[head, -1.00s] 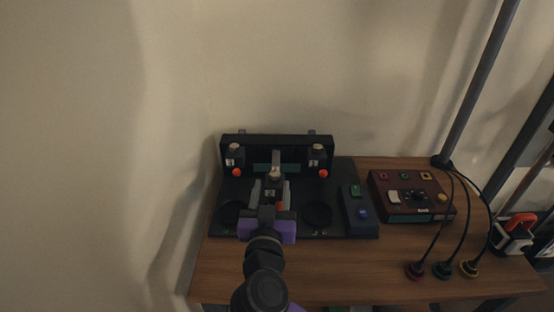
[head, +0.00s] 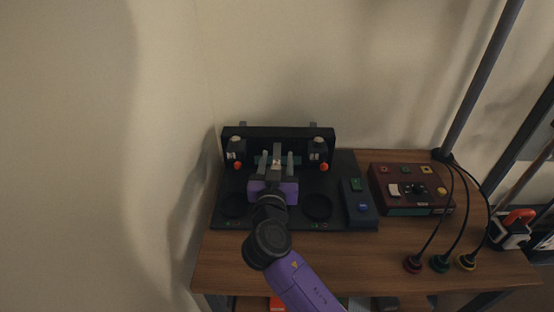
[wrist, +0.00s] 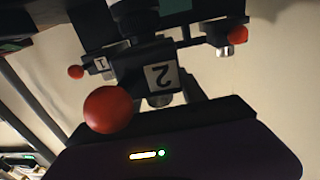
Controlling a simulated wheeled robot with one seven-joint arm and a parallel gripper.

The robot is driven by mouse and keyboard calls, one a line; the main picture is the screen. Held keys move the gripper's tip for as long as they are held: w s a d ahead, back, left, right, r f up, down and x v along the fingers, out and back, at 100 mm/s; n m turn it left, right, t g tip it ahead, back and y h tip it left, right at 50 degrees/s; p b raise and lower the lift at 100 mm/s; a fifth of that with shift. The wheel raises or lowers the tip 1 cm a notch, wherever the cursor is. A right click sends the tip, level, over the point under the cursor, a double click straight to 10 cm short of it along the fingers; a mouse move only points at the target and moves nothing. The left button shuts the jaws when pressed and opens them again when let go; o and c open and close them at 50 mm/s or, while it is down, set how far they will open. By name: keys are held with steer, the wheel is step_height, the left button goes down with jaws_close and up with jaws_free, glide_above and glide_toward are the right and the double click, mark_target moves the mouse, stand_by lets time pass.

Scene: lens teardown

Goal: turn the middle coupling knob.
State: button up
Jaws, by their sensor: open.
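The black coupling panel (head: 310,133) stands at the back of a black base plate. My gripper (head: 277,157) is in front of its middle, open, with the two pale fingers apart on either side of the middle coupling. In the wrist view the middle coupling (wrist: 163,76) carries a white label with an upside-down 2, and a large red ball (wrist: 108,110) shows close to the lens beside it. In the head view my gripper hides most of this coupling. I cannot tell whether the fingers touch it. The left coupling (head: 236,146) and right coupling (head: 318,147) each have an orange-red ball below.
Two round black recesses (head: 317,206) lie on the plate in front. A dark box with green and blue buttons (head: 361,207) and a maroon control box (head: 405,172) stand to the right. Cabled plugs (head: 440,263) lie at the front right. Bare wood shows in front.

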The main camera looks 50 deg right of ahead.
jaws_close()
steer(key=shift+b, duration=0.3)
steer(key=shift+f+b, duration=0.15)
steer(key=shift+b, duration=0.3)
steer(key=shift+f+m+g+h+b, duration=0.1)
steer(key=shift+m+g+h+b, duration=0.3)
steer(key=shift+m+g+b, duration=0.55)
steer(key=shift+s+d+g+h+b, duration=0.15)
steer(key=shift+g+h+b, duration=0.2)
steer(key=shift+b, duration=0.65)
steer(key=shift+s+r+m+g, duration=0.1)
steer(key=shift+r+m+g, duration=0.15)
steer(key=shift+g, duration=0.05)
jaws_free()
